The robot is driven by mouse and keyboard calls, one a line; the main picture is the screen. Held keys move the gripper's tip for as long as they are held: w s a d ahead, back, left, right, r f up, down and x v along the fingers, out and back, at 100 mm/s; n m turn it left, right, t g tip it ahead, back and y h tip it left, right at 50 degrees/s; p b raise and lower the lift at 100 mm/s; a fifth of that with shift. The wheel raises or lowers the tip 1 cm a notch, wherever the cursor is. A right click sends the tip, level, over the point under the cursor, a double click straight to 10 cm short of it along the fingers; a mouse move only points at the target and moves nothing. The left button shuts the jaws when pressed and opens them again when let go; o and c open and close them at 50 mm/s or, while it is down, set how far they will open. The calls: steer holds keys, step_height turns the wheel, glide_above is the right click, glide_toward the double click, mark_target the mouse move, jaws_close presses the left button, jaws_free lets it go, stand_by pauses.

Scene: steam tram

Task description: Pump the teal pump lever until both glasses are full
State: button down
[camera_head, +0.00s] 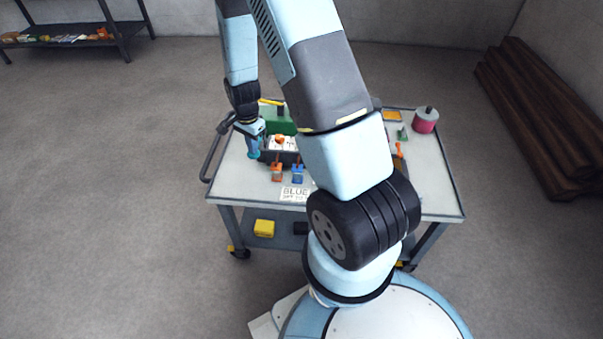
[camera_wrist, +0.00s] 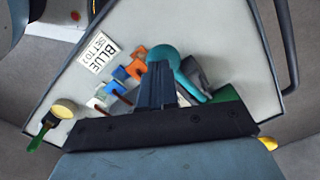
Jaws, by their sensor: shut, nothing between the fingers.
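The teal pump lever (camera_wrist: 190,82) shows in the wrist view as a rod with a round knob, just right of my fingers. In the head view a teal piece (camera_head: 253,148) stands at the left of the cart top, directly below my wrist. My gripper (camera_wrist: 157,78) is shut and empty, its dark fingers overlapping the near side of the lever in the wrist view. I cannot tell whether they touch it. In the head view my gripper (camera_head: 250,128) is small and partly merges with the teal piece. I cannot make out the two glasses or their fill.
The grey cart top (camera_head: 235,185) carries a green box (camera_head: 282,122), small orange (camera_head: 277,170) and blue (camera_head: 297,172) parts, a BLUE sign (camera_head: 295,194) and a pink can (camera_head: 425,120). My arm hides the cart's middle. Brown beams (camera_head: 540,110) lie at right.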

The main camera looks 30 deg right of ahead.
steer(key=shift+f, duration=2.3)
steer(key=shift+r, duration=1.9)
steer(key=shift+f, duration=1.95)
steer(key=shift+r, duration=1.95)
